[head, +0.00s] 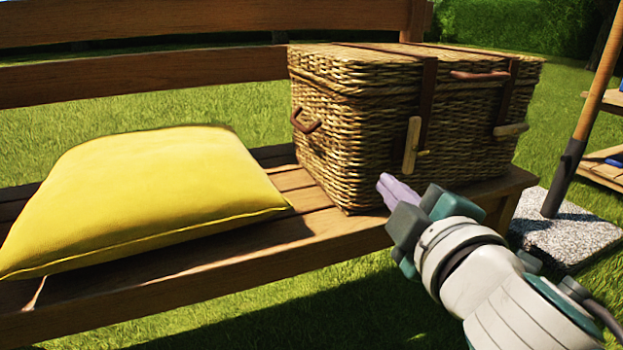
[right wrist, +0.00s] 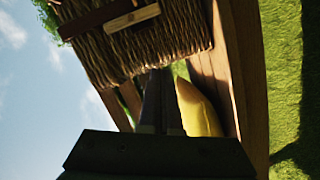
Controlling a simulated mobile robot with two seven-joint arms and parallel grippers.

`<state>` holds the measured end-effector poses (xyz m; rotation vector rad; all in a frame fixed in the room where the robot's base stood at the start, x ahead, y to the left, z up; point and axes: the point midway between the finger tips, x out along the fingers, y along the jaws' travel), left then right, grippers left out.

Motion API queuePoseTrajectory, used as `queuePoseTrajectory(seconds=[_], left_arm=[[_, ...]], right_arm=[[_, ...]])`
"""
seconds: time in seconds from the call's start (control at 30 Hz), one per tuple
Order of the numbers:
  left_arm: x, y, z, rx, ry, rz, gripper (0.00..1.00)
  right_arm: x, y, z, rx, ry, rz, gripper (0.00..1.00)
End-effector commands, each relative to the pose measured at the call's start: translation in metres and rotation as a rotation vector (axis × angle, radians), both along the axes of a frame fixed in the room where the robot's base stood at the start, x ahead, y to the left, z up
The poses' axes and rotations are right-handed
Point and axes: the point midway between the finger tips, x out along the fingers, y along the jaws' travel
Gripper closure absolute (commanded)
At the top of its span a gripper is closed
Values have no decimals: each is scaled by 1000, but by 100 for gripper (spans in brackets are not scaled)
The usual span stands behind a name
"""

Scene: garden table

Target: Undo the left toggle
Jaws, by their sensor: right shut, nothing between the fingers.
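The wicker basket (head: 350,130) stands closed on the wooden bench. Its left toggle (head: 411,145) is a pale wooden bar on the front, standing upright along the left dark strap (head: 428,95), with a small peg at its lower right. The right toggle (head: 511,129) lies roughly level across the other strap. My right gripper (head: 388,187) is shut and empty, in front of the basket's lower front and below the left toggle, apart from it. In the right wrist view the toggle (right wrist: 132,18) lies along its strap, beyond the fingers (right wrist: 160,98). My left gripper is not in view.
A yellow cushion (head: 150,195) lies on the bench (head: 300,240) left of the basket. A leather side handle (head: 306,121) and a front handle (head: 480,75) stick out from the basket. A pole in a stone base (head: 565,228) stands at right. Open grass lies in front.

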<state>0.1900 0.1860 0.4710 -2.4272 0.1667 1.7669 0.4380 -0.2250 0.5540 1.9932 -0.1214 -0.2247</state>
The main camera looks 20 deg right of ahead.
Motion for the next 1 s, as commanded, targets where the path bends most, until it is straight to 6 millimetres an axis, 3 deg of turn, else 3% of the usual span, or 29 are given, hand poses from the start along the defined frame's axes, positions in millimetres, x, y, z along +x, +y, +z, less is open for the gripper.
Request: queuePoseTrajectory(seconds=[0.1, 0.3, 0.83, 0.93, 1.0], left_arm=[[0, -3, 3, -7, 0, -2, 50], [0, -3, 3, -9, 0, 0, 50], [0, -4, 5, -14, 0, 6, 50], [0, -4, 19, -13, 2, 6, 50], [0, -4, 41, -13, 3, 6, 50]], right_arm=[[-21, 4, 0, 2, 2, -1, 100], [-38, 8, 0, 2, 1, -1, 100], [-40, 9, 1, 1, 0, 0, 100], [-41, 5, 16, 16, 5, -16, 100], [-44, -1, 37, 42, 15, -42, 100]])
